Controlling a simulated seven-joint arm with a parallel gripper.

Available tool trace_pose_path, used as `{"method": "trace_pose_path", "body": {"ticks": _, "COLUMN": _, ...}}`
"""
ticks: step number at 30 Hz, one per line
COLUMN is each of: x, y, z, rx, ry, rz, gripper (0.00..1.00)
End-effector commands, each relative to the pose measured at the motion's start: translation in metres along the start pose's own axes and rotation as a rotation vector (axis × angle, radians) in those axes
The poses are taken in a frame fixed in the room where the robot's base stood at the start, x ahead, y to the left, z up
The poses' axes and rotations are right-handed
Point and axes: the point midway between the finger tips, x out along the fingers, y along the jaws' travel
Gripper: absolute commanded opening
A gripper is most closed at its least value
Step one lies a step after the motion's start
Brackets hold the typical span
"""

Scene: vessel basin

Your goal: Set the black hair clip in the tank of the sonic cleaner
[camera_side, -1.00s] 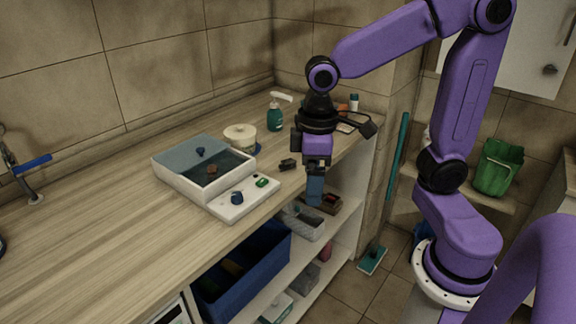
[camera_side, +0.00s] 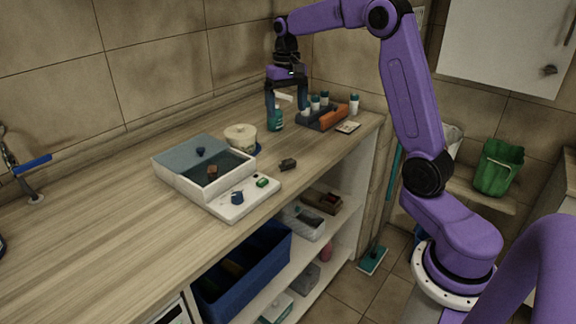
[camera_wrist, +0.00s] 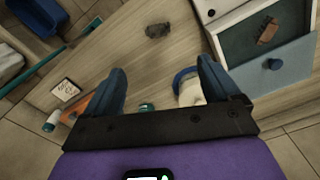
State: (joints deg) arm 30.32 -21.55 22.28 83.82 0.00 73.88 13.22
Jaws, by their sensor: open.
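The black hair clip (camera_side: 288,164) lies on the wooden counter, to the right of the sonic cleaner. It also shows near the top of the wrist view (camera_wrist: 158,30). The sonic cleaner (camera_side: 228,203) is a white box with a control panel at its front. A blue-grey lid (camera_side: 184,157) with a dark knob covers the back part. My gripper (camera_side: 287,108) is open and empty, above the counter behind the clip, close to the soap bottle.
A green pump bottle (camera_side: 276,120) and a cream tub (camera_side: 240,136) on a blue dish stand behind the clip. Counter around the clip is clear. Bins sit on shelves below.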

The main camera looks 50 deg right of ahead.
Motion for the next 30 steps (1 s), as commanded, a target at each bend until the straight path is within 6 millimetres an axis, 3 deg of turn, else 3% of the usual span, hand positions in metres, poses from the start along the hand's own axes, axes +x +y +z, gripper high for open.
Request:
{"method": "trace_pose_path", "body": {"ticks": 5, "x": 0.015, "y": 0.004, "z": -0.002, "rx": 0.012, "ry": -0.004, "rz": 0.001, "gripper": 0.89}}
{"method": "trace_pose_path", "body": {"ticks": 21, "x": 0.110, "y": 0.004, "z": -0.001, "rx": 0.011, "ry": -0.004, "rz": 0.001, "gripper": 0.89}}
{"method": "trace_pose_path", "body": {"ticks": 30, "x": 0.131, "y": 0.004, "z": -0.001, "rx": 0.010, "ry": -0.003, "rz": 0.001, "gripper": 0.89}}
